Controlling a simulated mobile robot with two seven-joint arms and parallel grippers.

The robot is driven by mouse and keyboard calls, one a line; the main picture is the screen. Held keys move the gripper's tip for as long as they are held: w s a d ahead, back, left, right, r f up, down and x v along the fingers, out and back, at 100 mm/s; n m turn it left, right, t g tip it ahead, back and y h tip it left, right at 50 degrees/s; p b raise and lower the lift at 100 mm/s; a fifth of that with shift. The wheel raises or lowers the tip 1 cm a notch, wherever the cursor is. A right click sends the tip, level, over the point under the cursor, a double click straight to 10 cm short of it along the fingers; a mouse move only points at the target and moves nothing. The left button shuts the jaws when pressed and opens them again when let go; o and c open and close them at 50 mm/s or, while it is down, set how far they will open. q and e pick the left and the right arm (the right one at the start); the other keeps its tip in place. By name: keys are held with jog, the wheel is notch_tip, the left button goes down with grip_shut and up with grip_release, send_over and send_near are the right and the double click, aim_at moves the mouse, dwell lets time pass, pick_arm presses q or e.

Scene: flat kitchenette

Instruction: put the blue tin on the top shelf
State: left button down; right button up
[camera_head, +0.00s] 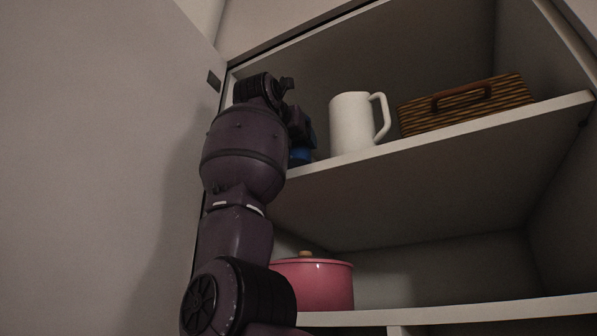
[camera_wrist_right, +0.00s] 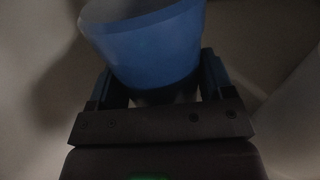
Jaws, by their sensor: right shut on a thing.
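The blue tin (camera_head: 299,157) shows as a small patch of blue behind my right arm in the head view, at the left end of the upper shelf (camera_head: 440,134). In the right wrist view the blue tin (camera_wrist_right: 150,45) fills the upper middle, between the two fingers. My right gripper (camera_head: 303,133) is shut on it. The arm hides most of the tin and gripper in the head view. I cannot tell whether the tin touches the shelf board. My left gripper is not in view.
A white jug (camera_head: 351,124) stands on the upper shelf just right of the tin. A woven basket (camera_head: 467,105) with a brown handle is farther right. A pink pot (camera_head: 318,285) stands on the lower shelf. An open cabinet door (camera_head: 90,160) is close left of my arm.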

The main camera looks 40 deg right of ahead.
jog(key=shift+f, duration=3.25)
jog(key=shift+s, duration=0.1)
jog(key=shift+f, duration=0.2)
jog(key=o, duration=1.1)
jog(key=shift+r, duration=0.1)
jog(key=shift+o, duration=0.2)
jog(key=shift+r, duration=0.15)
jog(key=b+v, duration=0.2)
jog(key=v, duration=1)
jog(key=shift+b, duration=0.3)
